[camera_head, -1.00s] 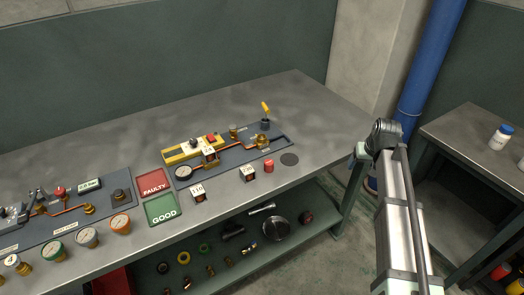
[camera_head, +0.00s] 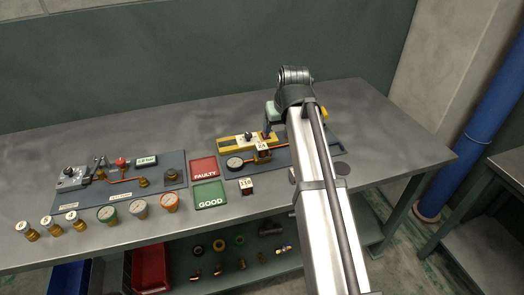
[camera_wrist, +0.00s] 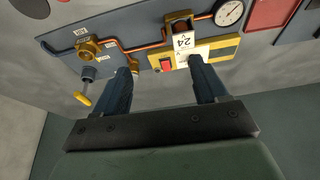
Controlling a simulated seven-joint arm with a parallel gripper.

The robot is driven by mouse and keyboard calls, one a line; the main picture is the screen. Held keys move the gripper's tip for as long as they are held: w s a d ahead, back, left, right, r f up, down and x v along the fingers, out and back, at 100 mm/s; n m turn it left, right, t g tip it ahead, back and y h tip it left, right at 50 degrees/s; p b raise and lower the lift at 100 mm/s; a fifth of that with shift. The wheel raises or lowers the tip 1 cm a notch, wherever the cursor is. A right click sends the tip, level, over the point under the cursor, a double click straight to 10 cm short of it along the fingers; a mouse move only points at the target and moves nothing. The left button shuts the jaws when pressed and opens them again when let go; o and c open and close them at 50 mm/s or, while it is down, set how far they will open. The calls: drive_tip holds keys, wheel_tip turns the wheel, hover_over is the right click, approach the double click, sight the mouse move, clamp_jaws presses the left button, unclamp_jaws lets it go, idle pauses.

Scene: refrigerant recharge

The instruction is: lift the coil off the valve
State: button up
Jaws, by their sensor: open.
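The coil (camera_head: 262,153) is a small dark block with a white "24" label. It sits on the valve in the copper line of the blue-grey panel (camera_head: 285,159). In the wrist view the coil (camera_wrist: 184,41) is upper right of centre, with copper pipe on both sides; the valve body is mostly hidden by it. My gripper (camera_wrist: 162,65) is open and empty, its two blue fingers spread over the panel. The right finger is near the coil's label in the picture; I cannot tell the height gap. In the head view my arm hides most of the gripper.
A yellow block with a red switch (camera_wrist: 167,64) lies beside the coil, and a gauge (camera_wrist: 229,12) is at the pipe's end. A brass valve (camera_wrist: 87,48) and a yellow-handled tool (camera_wrist: 83,97) are at left. A "110" coil (camera_head: 246,187) stands near the FAULTY tray (camera_head: 204,170) and GOOD tray (camera_head: 210,195).

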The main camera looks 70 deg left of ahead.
sight(262, 146)
drive_tip(key=s, duration=0.4)
drive_tip(key=shift+n, duration=0.3)
drive_tip(key=x, duration=0.8)
drive_tip(key=a+x, duration=0.1)
drive_tip(key=x, duration=0.4)
drive_tip(key=shift+r, duration=0.25)
drive_tip(key=c, duration=1)
drive_tip(key=shift+r, duration=0.1)
